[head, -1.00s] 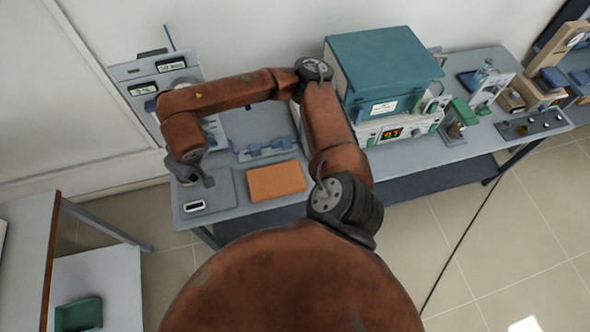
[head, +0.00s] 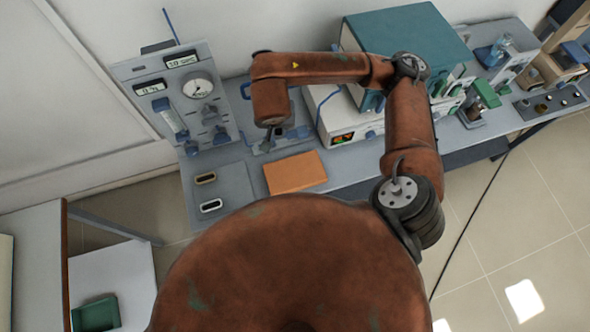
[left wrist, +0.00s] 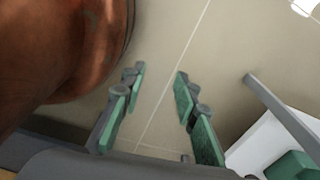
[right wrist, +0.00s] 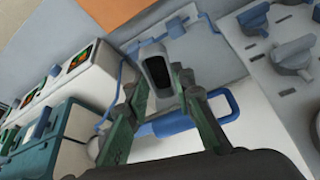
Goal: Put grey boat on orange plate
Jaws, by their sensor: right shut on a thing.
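The grey boat (right wrist: 157,71), a small rounded piece with a dark hollow, sits between the fingertips of my right gripper (right wrist: 163,88) in the right wrist view. That gripper is shut on it. In the head view my right gripper (head: 268,138) hangs behind the orange plate (head: 295,172), and the boat is too small to make out there. The plate is a flat, bare rectangle; its edge shows in the right wrist view (right wrist: 108,10). My left gripper (left wrist: 160,76) is open and empty over the floor in the left wrist view.
A grey mat (head: 236,186) left of the plate holds a tan-rimmed boat (head: 205,178) and a pale-rimmed boat (head: 211,206). A gauge panel (head: 175,95) stands behind it. The teal furnace (head: 410,42) stands to the right. A blue-handled item (right wrist: 205,113) lies below my right gripper.

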